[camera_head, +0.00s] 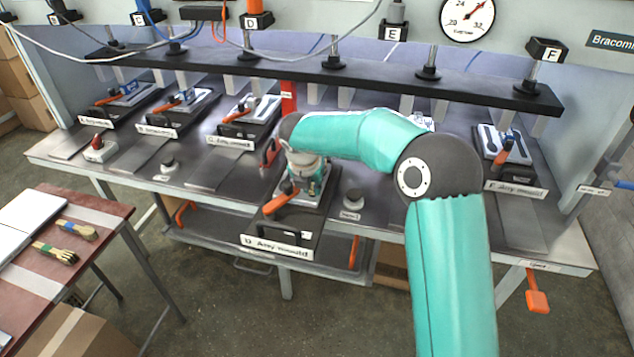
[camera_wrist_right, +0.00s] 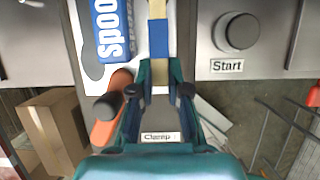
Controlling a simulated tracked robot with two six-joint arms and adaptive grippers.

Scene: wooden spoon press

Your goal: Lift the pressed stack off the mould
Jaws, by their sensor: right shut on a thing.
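My right gripper (camera_head: 308,182) is over mould D (camera_head: 285,222) at the middle of the bench, with its arm reaching in from the right. In the right wrist view my right gripper (camera_wrist_right: 160,78) is closed on the narrow pressed stack (camera_wrist_right: 158,42), a pale wooden strip with a blue band. A blue panel with white lettering (camera_wrist_right: 110,30) lies to the left of the stack. The orange clamp handle (camera_wrist_right: 108,112) is left of the fingers; it also shows in the head view (camera_head: 280,200). The gripper hides part of the mould. My left gripper is out of view.
A Start button (camera_wrist_right: 237,33) is right of the mould. Other moulds stand along the bench (camera_head: 205,175) under a black press beam (camera_head: 330,78). A table at left (camera_head: 95,215) holds bundled spoons (camera_head: 55,252).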

